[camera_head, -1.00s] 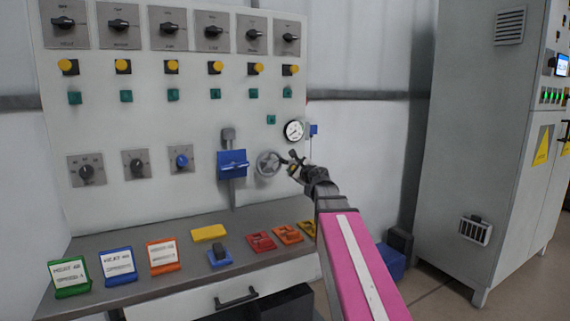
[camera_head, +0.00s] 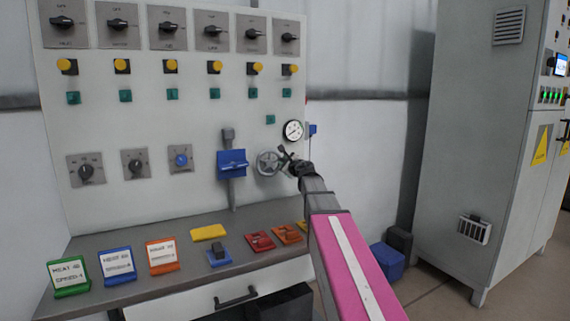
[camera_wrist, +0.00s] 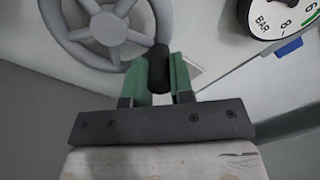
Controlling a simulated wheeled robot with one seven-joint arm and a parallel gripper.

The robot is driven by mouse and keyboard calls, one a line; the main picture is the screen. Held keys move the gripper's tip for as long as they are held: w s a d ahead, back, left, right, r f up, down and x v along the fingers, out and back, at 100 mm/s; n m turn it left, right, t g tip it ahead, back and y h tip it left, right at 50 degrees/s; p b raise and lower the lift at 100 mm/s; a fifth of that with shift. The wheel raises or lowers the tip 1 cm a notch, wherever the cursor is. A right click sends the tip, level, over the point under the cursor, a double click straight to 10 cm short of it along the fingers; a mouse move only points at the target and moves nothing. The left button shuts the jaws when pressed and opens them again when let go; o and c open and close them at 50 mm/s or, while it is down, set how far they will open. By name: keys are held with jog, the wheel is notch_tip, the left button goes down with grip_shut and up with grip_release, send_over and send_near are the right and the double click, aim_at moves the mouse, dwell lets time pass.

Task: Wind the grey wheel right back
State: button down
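The grey wheel (camera_head: 268,163) is a spoked handwheel on the panel, right of the blue lever plate. In the wrist view its rim and spokes (camera_wrist: 108,25) fill the upper left. A black knob (camera_wrist: 158,68) stands at the wheel's lower right edge. My gripper (camera_wrist: 160,75) has its green fingers on both sides of this knob, seemingly pressed against it. In the head view my gripper (camera_head: 285,156) is at the wheel's right side, small and partly hidden by my wrist.
A round gauge (camera_head: 293,131) sits just above and right of the wheel; its BAR dial (camera_wrist: 282,14) shows in the wrist view. A blue lever plate (camera_head: 232,163) is close on the left. The desk (camera_head: 190,283) with coloured blocks lies below. A tall cabinet (camera_head: 470,150) stands right.

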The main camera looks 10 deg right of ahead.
aim_at(263, 174)
jog(key=shift+f, duration=0.1)
jog(key=m, duration=0.1)
jog(key=f+m, duration=0.1)
jog(key=m, duration=0.1)
jog(key=shift+f+m, duration=0.3)
jog(key=a+f+m, duration=0.1)
jog(key=m, duration=0.4)
jog(key=s+a+f+m, duration=0.1)
jog(key=a+f+m, duration=0.1)
jog(key=m, duration=0.4)
jog(key=s+a+f+m, duration=0.1)
jog(key=a+m, duration=0.1)
jog(key=m, duration=0.4)
jog(key=shift+a+f, duration=0.25)
jog(key=shift+f, duration=0.1)
jog(key=m, duration=0.1)
jog(key=a+m, duration=0.1)
jog(key=m, duration=0.1)
jog(key=shift+s+a+r+m, duration=0.15)
jog(key=shift+s+a+m, duration=0.05)
jog(key=shift+a+m, duration=0.1)
jog(key=shift+s+a+r+m, duration=0.1)
jog(key=shift+a+r+m, duration=0.2)
jog(key=shift+m, duration=0.6)
jog(key=shift+s+a+r+m, duration=0.1)
jog(key=shift+a+m, duration=0.25)
jog(key=shift+m, duration=0.55)
